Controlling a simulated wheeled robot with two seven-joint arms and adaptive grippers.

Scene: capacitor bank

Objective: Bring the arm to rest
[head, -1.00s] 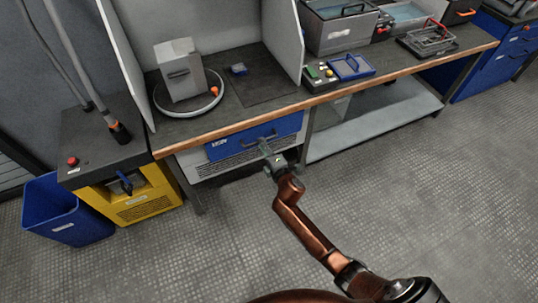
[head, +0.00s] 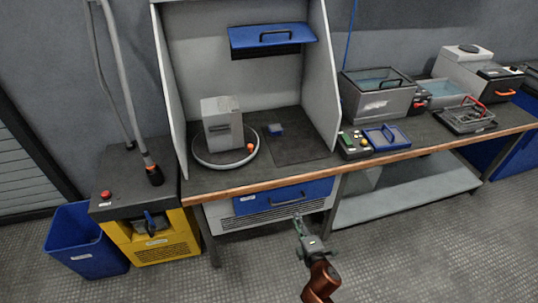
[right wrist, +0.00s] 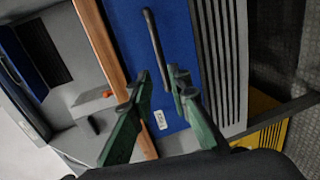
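My right gripper (head: 298,219) is in front of the bench, just below the blue drawer (head: 255,202) in the head view. In the right wrist view the two green fingers of the right gripper (right wrist: 160,80) are spread apart with nothing held between them. The drawer front (right wrist: 170,25) and its dark bar handle (right wrist: 156,45) lie beyond the fingertips. The drawer looks shut, flush under the worktop. I cannot tell the exact gap between fingers and handle. My left gripper is in neither view.
The workbench edge (head: 400,155) runs above the gripper. A booth holds a grey block (head: 222,122) on a round plate. A yellow unit (head: 150,243) and blue bin (head: 85,240) stand at left. The floor (head: 430,240) in front is clear.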

